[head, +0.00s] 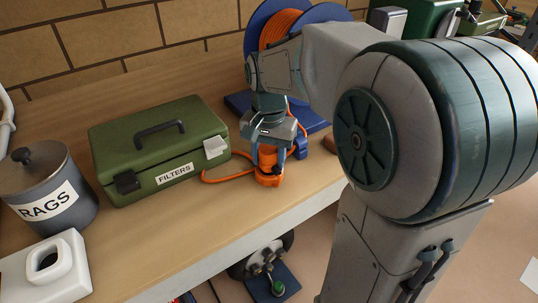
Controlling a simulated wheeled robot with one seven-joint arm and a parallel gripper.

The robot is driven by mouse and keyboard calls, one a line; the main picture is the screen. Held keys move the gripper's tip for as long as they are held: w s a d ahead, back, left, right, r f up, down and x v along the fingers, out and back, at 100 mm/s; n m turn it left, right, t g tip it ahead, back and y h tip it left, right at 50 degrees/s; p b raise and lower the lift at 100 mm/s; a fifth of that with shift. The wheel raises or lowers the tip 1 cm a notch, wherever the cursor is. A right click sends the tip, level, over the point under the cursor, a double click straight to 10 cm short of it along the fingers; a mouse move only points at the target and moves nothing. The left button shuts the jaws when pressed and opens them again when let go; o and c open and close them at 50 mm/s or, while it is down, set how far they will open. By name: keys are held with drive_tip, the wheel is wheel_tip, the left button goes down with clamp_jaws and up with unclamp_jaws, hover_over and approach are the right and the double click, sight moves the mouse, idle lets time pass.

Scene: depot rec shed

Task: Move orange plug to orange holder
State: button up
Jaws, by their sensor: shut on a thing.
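My gripper (268,158) points down near the front edge of the bench, right of the green box. Its blue fingers are shut on the orange plug (268,180), whose wider lower part shows below the fingertips. An orange cable (208,180) loops out on the bench to the left of the plug. Whether the plug touches the bench is unclear. I cannot make out an orange holder apart from the orange parts at my gripper; it may be hidden by the gripper or the arm.
The green filters box (115,159) stands close left of my gripper. A grey rags canister (49,211) and white container (68,263) are farther left. A blue reel (262,22) with orange cable stands behind. The bench (160,232) is clear at front; below is a dark blue-based item (262,288).

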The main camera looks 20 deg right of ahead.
drive_tip(key=o, duration=1.1)
drive_tip(key=shift+f, duration=0.1)
drive_tip(key=shift+c, duration=0.2)
wheel_tip(320, 180, up, 14)
drive_tip(key=p, duration=0.1)
drive_tip(key=s+f+n+t+p, duration=0.1)
drive_tip(key=s+f+n, duration=0.5)
drive_tip(key=s+f, duration=0.7)
drive_tip(key=shift+s+f+n+t, duration=0.2)
drive_tip(key=shift+f+n+t, duration=0.1)
drive_tip(key=shift+t, duration=0.6)
